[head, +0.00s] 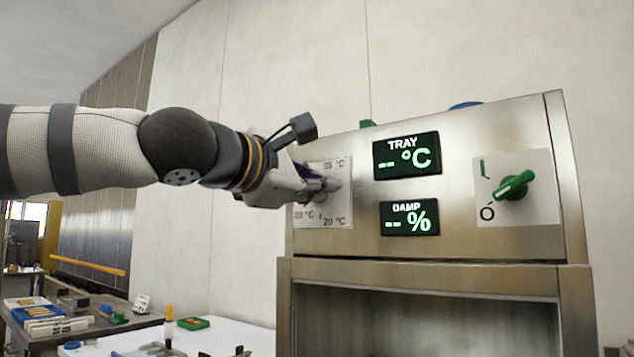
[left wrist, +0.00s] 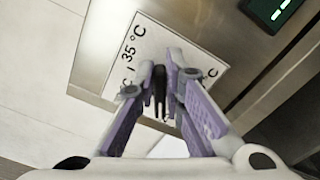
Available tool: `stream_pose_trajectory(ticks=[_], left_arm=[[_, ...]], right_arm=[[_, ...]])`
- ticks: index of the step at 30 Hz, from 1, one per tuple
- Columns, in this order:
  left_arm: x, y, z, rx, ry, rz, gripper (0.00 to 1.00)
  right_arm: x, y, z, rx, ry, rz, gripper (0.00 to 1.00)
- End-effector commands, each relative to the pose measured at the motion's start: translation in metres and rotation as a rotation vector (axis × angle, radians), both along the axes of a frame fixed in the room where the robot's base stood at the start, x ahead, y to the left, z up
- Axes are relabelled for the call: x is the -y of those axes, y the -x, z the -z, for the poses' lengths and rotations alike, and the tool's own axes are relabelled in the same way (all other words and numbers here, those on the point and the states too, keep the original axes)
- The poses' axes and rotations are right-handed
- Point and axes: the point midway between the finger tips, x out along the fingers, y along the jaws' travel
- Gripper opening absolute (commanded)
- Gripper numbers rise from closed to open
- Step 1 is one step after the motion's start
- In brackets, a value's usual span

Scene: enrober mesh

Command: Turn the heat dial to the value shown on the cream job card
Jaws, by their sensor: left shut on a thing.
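The heat dial (head: 333,184) is on a white scale plate (head: 343,214) at the left of the steel machine's front. My left gripper (head: 318,187) is shut on the dial, reaching in from the left. In the left wrist view, its purple-sided fingers (left wrist: 163,88) close over the dial in front of the plate (left wrist: 150,42). The dial's pointer is hidden, so its setting cannot be read. I cannot make out a cream job card. My right gripper is not in view.
The TRAY display (head: 406,154) and DAMP display (head: 409,217) show dashes. A green switch knob (head: 515,186) is at the right of the panel. A cluttered bench (head: 130,325) is at lower left.

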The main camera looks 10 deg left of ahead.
Motion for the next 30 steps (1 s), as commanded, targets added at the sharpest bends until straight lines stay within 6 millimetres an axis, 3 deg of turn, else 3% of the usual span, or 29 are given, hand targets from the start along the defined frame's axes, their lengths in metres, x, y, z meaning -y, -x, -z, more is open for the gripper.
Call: stream_pose_trajectory(ticks=[6,7,9,19,23,30], left_arm=[[-0.001,-0.001,0.001,-0.002,0.002,-0.002,0.00],[0.000,-0.001,0.001,-0.002,0.002,-0.002,0.17],[0.000,-0.001,0.001,-0.002,0.002,-0.002,0.30],[-0.002,0.003,0.000,-0.001,0.004,0.000,0.30],[-0.010,0.026,-0.001,0.000,0.008,0.003,0.30],[-0.032,0.086,0.000,0.001,0.006,0.001,0.30]], right_arm=[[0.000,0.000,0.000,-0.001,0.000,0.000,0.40],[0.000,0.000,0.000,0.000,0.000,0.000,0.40],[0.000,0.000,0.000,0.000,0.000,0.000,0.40],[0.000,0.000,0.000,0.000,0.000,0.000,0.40],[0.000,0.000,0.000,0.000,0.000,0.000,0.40],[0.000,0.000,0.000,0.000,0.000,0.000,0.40]])
